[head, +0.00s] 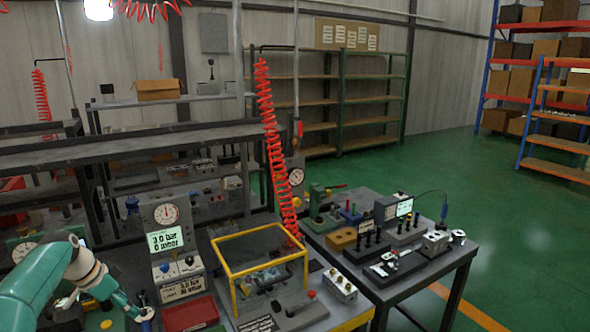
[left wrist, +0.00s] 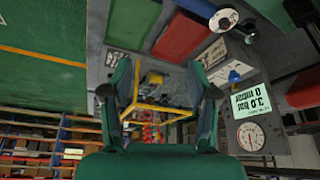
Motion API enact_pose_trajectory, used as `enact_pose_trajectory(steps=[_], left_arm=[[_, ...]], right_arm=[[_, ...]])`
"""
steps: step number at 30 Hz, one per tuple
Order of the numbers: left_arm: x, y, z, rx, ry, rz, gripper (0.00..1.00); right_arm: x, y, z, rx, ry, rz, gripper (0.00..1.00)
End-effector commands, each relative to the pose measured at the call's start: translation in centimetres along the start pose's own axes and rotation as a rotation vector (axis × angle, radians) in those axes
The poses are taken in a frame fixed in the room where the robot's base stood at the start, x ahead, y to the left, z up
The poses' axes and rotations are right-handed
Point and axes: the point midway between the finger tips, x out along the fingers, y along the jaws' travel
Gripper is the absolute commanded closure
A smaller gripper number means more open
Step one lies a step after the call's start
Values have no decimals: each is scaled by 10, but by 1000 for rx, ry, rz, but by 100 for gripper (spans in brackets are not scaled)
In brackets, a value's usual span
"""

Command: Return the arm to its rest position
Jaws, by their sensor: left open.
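My left arm, teal with pale joints, comes in from the lower left of the head view. My left gripper (head: 146,314) is small at the bottom edge there, left of the red tray (head: 190,312) and below the gauge panel (head: 167,222). In the left wrist view my left gripper (left wrist: 158,68) has its two green fingers spread apart with nothing between them. Beyond the fingers are the yellow frame (left wrist: 150,108) and the bench. My right gripper is not in view.
The yellow-framed box (head: 232,277) stands on the bench right of the tray. A red coiled hose (head: 268,130) hangs behind it. A second table (head: 400,280) at the right carries several blocks and instruments. Green floor (head: 540,240) is open at the right.

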Motion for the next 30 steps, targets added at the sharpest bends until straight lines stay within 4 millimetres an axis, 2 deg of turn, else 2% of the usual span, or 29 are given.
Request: enact_pose_trajectory(steps=[1,5,11,16,20,24,27,30], left_arm=[[12,10,-2,11,-14,29,40],[36,34,-2,29,-48,95,40],[81,79,5,58,-110,206,40],[134,134,21,56,-173,299,40],[184,198,48,13,-238,366,40],[226,277,91,-76,-311,406,40],[243,333,127,-160,-359,414,40],[248,384,165,-262,-395,401,40]], right_arm=[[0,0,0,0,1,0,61],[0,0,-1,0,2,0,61],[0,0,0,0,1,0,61],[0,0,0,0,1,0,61],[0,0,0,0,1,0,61],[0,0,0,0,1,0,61],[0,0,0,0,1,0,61],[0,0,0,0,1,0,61]])
